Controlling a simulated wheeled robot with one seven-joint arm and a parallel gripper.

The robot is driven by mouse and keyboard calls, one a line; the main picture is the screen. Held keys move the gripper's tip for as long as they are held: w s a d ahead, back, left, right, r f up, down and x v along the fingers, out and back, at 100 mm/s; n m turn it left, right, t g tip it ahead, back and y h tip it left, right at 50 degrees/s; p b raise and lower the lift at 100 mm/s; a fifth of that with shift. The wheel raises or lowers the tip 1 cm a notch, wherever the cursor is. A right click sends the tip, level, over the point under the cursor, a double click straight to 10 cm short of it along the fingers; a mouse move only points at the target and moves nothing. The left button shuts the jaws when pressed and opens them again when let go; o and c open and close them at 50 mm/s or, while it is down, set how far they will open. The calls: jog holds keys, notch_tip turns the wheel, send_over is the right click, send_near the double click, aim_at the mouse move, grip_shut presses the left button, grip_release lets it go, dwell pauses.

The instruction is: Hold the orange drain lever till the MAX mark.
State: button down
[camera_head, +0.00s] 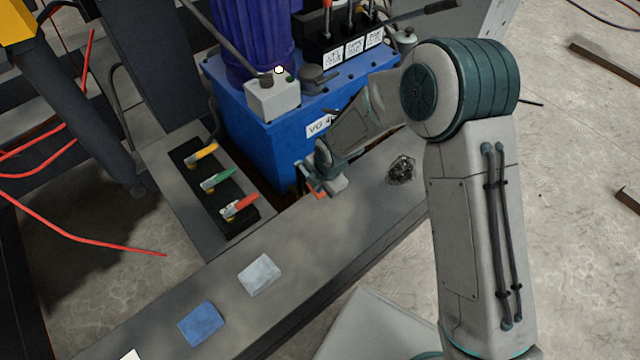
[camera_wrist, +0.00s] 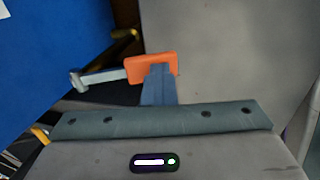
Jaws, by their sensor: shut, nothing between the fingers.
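The orange drain lever (camera_wrist: 152,68) shows in the wrist view as an orange grip on a pale metal arm that runs left. In the head view its orange end (camera_head: 318,194) is partly hidden by my gripper, low at the right side of the blue tank. My gripper (camera_wrist: 158,70) is shut with nothing between its fingers. The fingertips overlap the orange grip in the wrist view; I cannot tell whether they touch it. In the head view my gripper (camera_head: 323,180) is beside the tank's lower front. I cannot make out a MAX mark.
The blue tank (camera_head: 262,135) carries a dark blue motor (camera_head: 250,40) and a grey box. Yellow, green and red-orange handled valves (camera_head: 220,182) sit to its left. The grey beam in front holds a pale cloth (camera_head: 259,275), a blue cloth (camera_head: 201,323) and a dark lump (camera_head: 401,169).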

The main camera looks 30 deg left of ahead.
jog(key=shift+s+f, duration=0.1)
jog(key=d+p+v, duration=0.2)
jog(key=p+v, duration=0.5)
jog(key=v, duration=0.7)
jog(key=shift+s+d+f, duration=0.25)
jog(key=shift+s+f, duration=0.05)
jog(key=shift+s, duration=0.05)
